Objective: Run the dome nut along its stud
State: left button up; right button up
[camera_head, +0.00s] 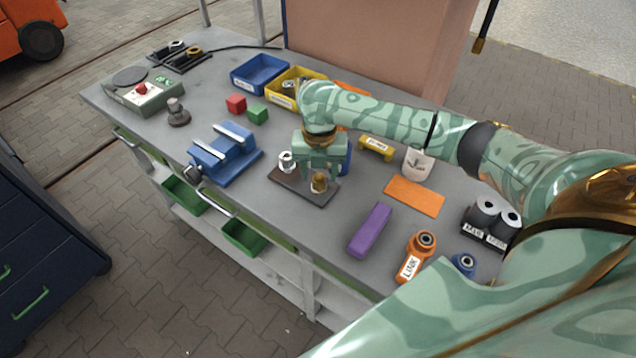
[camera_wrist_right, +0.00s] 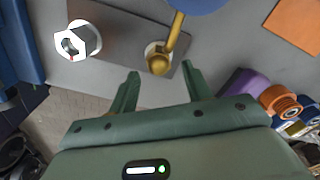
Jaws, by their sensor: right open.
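A dark brown plate (camera_head: 290,184) lies on the bench and carries two fittings. A brass dome-shaped piece, which looks like the dome nut (camera_head: 319,182), stands at its right end. In the right wrist view the brass piece (camera_wrist_right: 158,64) sits on a pale round seat with a brass rod beside or above it; its stud is hidden. A white hex nut (camera_head: 286,160) stands at the plate's other end and also shows in the wrist view (camera_wrist_right: 78,41). My right gripper (camera_head: 321,166) is open above the plate, its fingers (camera_wrist_right: 160,82) apart close to the brass piece, gripping nothing. My left gripper is out of view.
A blue vise (camera_head: 222,158) stands left of the plate. A purple block (camera_head: 370,231), an orange pad (camera_head: 414,196) and an orange link part (camera_head: 416,256) lie to the right. Blue (camera_head: 259,73) and yellow bins stand behind. The bench's front edge is near the plate.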

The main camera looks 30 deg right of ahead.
aim_at(319, 182)
jog(key=shift+f+b, duration=0.35)
jog(key=shift+f, duration=1.1)
